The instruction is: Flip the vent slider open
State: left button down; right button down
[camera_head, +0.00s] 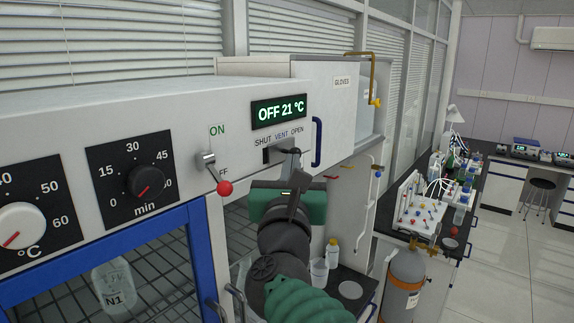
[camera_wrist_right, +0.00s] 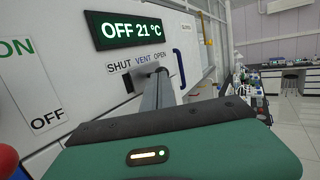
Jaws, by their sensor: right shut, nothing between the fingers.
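The vent slider (camera_head: 285,152) is a small grey piece in a dark slot below the "SHUT VENT OPEN" label. The slot's dark left end shows under "SHUT" in the right wrist view (camera_wrist_right: 128,83). The slider (camera_wrist_right: 146,71) lies around the middle to right of the slot, partly hidden by my fingers. My right gripper (camera_head: 292,160) is shut and empty, its fingertips at the slider. In the right wrist view the fingertips (camera_wrist_right: 160,76) overlap the slider's right part; I cannot tell whether they touch it. My left gripper is not in view.
A display (camera_head: 279,111) reads "OFF 21 °C" above the slot. A red-tipped toggle lever (camera_head: 224,187) is left of my gripper. A blue handle (camera_head: 317,142) stands close on the right. A gas cylinder (camera_head: 405,275) and a cluttered bench are farther right.

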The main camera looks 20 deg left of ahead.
jog(key=w, duration=0.1)
jog(key=w+d+b, duration=0.1)
jog(key=w, duration=0.1)
jog(key=w+d, duration=0.1)
jog(key=w, duration=0.1)
jog(key=shift+w, duration=0.1)
jog(key=shift+d, duration=0.1)
